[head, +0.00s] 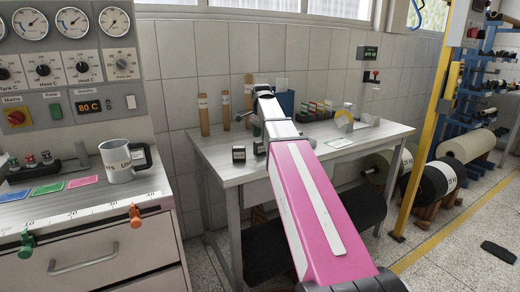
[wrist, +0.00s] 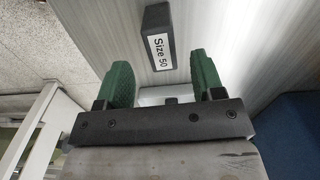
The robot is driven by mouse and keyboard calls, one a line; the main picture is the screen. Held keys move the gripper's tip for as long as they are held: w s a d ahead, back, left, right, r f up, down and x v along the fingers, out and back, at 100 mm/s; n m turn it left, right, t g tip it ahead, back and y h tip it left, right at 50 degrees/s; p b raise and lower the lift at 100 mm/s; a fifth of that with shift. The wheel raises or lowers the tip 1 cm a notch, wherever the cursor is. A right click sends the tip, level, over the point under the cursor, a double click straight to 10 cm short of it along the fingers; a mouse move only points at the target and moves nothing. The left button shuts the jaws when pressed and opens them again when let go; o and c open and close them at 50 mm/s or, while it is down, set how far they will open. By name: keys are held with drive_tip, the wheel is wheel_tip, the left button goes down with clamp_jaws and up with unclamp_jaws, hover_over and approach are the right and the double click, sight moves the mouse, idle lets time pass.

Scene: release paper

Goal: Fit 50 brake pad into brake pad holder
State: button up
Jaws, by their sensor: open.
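A dark block labelled "Size 50" (wrist: 158,35) lies on the grey table in the wrist view, just ahead of my gripper. It is apart from the fingers. My gripper (wrist: 165,85) has two green fingers spread wide with nothing held between them. In the head view a small dark block with a white label (head: 238,154) stands near the table's front left; it looks like the same block. My arm reaches over the table there, and my gripper is mostly hidden or too small to make out. I cannot surely identify the brake pad holder.
A metal mug (head: 118,160) stands on the left bench. Large rolls (head: 428,181) lie at right.

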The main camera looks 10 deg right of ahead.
sight(260, 142)
drive_tip(key=shift+a+f, duration=0.15)
drive_tip(key=shift+f, duration=1.3)
drive_tip(key=shift+a+f, duration=0.1)
drive_tip(key=shift+f, duration=1.35)
drive_tip(key=shift+c, duration=0.3)
drive_tip(key=c, duration=1)
